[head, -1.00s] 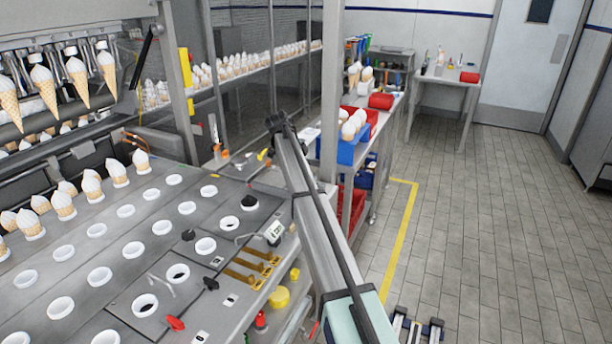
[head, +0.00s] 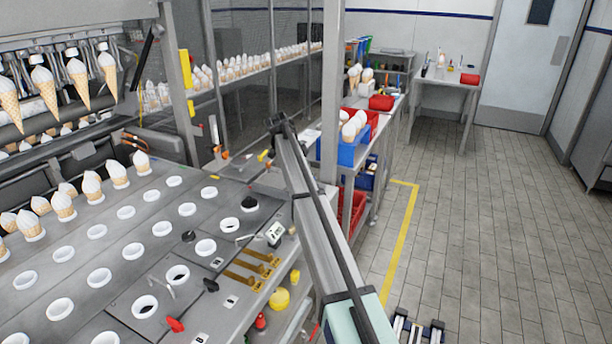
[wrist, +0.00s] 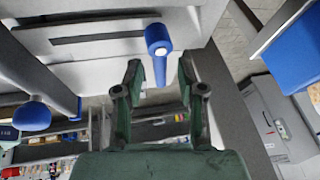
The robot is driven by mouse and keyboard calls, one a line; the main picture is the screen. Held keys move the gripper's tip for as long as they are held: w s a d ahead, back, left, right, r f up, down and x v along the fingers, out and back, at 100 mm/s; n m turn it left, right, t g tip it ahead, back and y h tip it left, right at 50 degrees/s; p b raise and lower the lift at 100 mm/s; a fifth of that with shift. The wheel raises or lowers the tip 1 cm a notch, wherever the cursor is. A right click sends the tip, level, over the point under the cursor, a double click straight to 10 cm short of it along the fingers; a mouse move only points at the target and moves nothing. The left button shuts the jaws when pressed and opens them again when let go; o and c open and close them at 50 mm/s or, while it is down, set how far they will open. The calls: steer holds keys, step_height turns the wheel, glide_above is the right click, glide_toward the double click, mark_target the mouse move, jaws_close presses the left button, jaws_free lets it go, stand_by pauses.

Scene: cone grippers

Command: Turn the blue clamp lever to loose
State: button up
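In the wrist view a blue lever (wrist: 158,38) with a rounded blue end and a pale round face hangs down between the two dark green fingers of my gripper (wrist: 159,74). The fingers are open, one on each side of the lever, with gaps to it; I cannot tell how far it is in depth. A second blue knob (wrist: 32,116) is at the left of the wrist view. I cannot tell for certain which one is the clamp lever. In the head view I cannot make out the lever or my fingers.
A pale machine panel (wrist: 105,45) is close above the fingers. A blue flat part (wrist: 290,50) is at the upper right of the wrist view. In the head view a metal table (head: 75,228) with white rings and cones is at left, and open floor (head: 490,230) at right.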

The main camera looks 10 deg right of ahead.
steer(key=v, duration=1.2)
